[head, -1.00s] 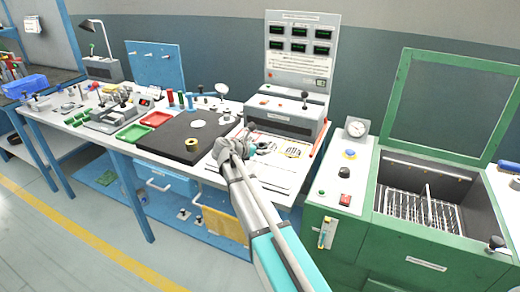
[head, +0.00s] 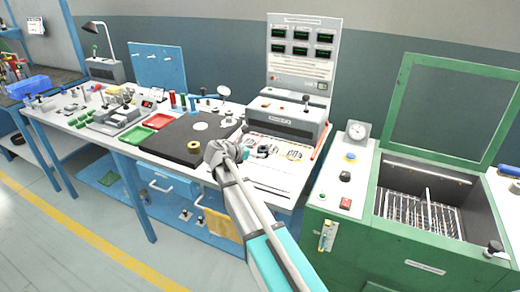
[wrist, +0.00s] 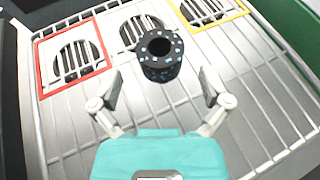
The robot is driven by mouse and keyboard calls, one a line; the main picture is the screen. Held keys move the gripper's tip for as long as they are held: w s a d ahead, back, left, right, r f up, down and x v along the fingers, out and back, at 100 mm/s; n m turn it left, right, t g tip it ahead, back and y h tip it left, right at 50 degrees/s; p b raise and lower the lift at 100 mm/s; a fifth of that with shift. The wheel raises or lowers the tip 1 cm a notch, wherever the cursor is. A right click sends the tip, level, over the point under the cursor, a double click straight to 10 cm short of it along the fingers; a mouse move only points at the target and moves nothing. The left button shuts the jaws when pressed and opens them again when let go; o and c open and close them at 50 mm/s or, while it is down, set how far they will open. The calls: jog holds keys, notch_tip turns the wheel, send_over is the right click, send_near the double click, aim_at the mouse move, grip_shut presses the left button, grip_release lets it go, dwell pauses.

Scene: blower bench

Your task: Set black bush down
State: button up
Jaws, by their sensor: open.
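My gripper (wrist: 160,90) is open, with one finger to each side and a clear gap between the fingers and the bush. The bush lies just beyond the fingertips in the wrist view.
Red (wrist: 103,48) and yellow (wrist: 249,10) outlined areas border the board's far side. A dark mat (head: 165,147) with a brass-coloured ring (head: 194,147) lies to the left. A grey tester (head: 290,118) stands behind; a green cabinet (head: 340,228) is on the right.

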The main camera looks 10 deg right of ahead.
jog(key=p+v, duration=0.2)
jog(key=v, duration=0.6)
jog(key=shift+p, duration=0.3)
